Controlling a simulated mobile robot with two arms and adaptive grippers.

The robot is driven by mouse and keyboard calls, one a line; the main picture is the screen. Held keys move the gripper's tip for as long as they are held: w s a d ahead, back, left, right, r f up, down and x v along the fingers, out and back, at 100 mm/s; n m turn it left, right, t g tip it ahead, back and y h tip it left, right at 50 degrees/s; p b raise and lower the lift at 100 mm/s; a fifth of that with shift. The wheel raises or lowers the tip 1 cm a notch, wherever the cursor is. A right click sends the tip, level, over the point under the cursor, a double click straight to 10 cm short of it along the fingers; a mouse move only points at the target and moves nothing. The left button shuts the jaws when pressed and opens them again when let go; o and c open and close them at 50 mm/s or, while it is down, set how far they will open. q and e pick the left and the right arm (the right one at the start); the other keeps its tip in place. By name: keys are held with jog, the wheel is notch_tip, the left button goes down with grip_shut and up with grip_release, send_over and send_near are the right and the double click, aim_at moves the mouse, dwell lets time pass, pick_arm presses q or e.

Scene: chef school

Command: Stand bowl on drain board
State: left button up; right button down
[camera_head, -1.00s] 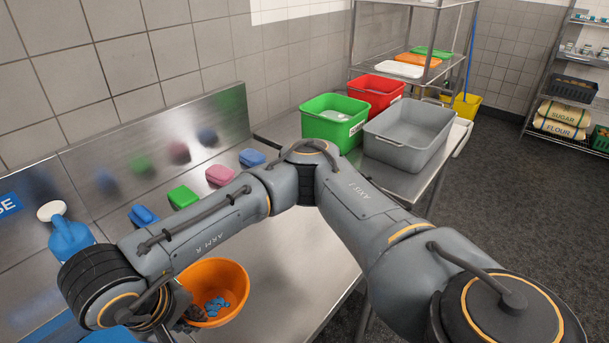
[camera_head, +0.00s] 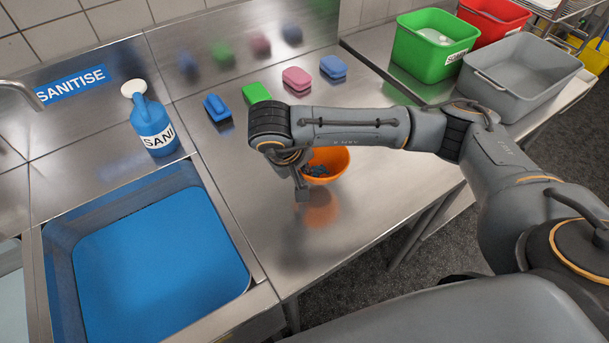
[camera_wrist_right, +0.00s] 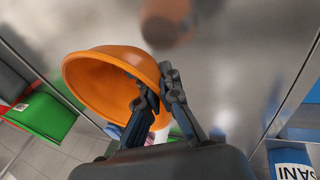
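The orange bowl (camera_head: 331,160) is at my right gripper (camera_head: 302,190), above the steel board right of the sink (camera_head: 300,255). Blue patches show inside it in the head view. In the right wrist view the bowl (camera_wrist_right: 92,88) has its rim between the fingers of the right gripper (camera_wrist_right: 158,85), one finger inside and one outside. The bowl's reflection in the steel lies apart from it, so it looks held off the surface. The arm hides part of the bowl in the head view. My left gripper is not in view.
A sink of blue liquid (camera_head: 160,255) is at the left, with a blue sanitiser bottle (camera_head: 150,122) behind. Blue, green and pink sponges (camera_head: 297,77) line the board's back. Green (camera_head: 432,50) and grey (camera_head: 520,80) tubs stand at the right. The board's front is clear.

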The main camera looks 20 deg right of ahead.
jog(key=shift+w+d+f, duration=0.25)
jog(key=shift+w+f, duration=0.05)
jog(key=shift+f, duration=0.2)
jog(key=x, duration=0.2)
jog(key=p+x, duration=0.1)
jog(key=shift+a+f, duration=0.25)
jog(key=shift+f, duration=0.25)
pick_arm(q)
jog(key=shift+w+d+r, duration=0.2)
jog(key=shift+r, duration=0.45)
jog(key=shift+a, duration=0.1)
pick_arm(e)
jog(key=shift+f, duration=0.2)
jog(key=c, duration=1.5)
grip_release()
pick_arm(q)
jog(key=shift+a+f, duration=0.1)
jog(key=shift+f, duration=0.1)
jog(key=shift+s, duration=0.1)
